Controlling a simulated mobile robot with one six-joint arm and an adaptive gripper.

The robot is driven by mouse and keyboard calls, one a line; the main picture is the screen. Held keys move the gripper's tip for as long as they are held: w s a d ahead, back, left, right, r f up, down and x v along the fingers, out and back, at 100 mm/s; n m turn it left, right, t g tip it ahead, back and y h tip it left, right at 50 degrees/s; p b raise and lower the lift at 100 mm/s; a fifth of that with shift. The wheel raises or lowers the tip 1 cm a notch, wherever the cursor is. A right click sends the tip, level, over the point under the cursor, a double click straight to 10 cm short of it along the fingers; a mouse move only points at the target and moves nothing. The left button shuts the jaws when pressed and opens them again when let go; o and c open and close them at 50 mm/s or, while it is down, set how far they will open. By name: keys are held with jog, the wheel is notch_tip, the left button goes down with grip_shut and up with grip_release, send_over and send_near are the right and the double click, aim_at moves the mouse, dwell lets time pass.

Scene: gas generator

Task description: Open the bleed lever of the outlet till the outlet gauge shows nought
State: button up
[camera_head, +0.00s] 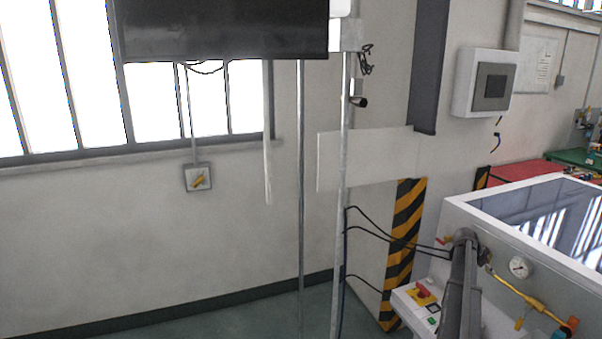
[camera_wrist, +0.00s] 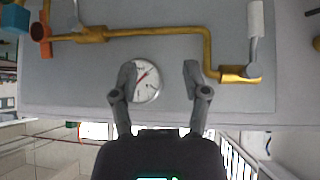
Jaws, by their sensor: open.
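In the wrist view, a round white gauge (camera_wrist: 147,84) sits on a grey panel, its red needle slanted; the reading is too small to tell. It also shows in the head view (camera_head: 520,267). A brass-yellow pipe (camera_wrist: 160,32) runs past it. A lever with a pale grey handle (camera_wrist: 256,20) stands at the pipe's right end. An orange-red handle (camera_wrist: 39,32) is at its left end. I cannot tell which is the bleed lever. My gripper (camera_wrist: 157,75) is open and empty, its fingers either side of the gauge in the picture, contact unclear.
In the head view, a control box with a red knob (camera_head: 424,297) is fixed low on the white cabinet (camera_head: 462,205). Black cables (camera_head: 385,236) run to the cabinet. A striped post (camera_head: 403,250) stands behind. Floor at left is clear.

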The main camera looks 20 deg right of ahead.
jog(key=w+a+f+n+t+y+b, duration=0.1)
jog(key=w+a+f+n, duration=0.2)
jog(key=a, duration=1)
jog(key=w+a+f+n+t+y+b, duration=0.1)
jog(key=w+a+f+n+y+b, duration=0.2)
jog(key=a, duration=1)
jog(key=w+a+f+n, duration=0.2)
jog(key=w+a, duration=0.2)
jog(key=a, duration=0.9)
jog(key=s+a+f+n+y+b, duration=0.1)
jog(key=s+a+f+n, duration=0.1)
jog(key=a, duration=1)
jog(key=s+a+f+n+y+b, duration=0.1)
jog(key=s+a+n, duration=0.4)
jog(key=a, duration=0.7)
jog(key=s+a+f+n+y+b, duration=0.2)
jog(key=s+a+f+n+b, duration=0.1)
jog(key=a, duration=1)
jog(key=shift+s+n+g, duration=0.3)
jog(key=shift+s+n, duration=0.2)
jog(key=shift+s, duration=0.2)
jog(key=shift+w, duration=0.1)
jog(key=shift+c, duration=0.2)
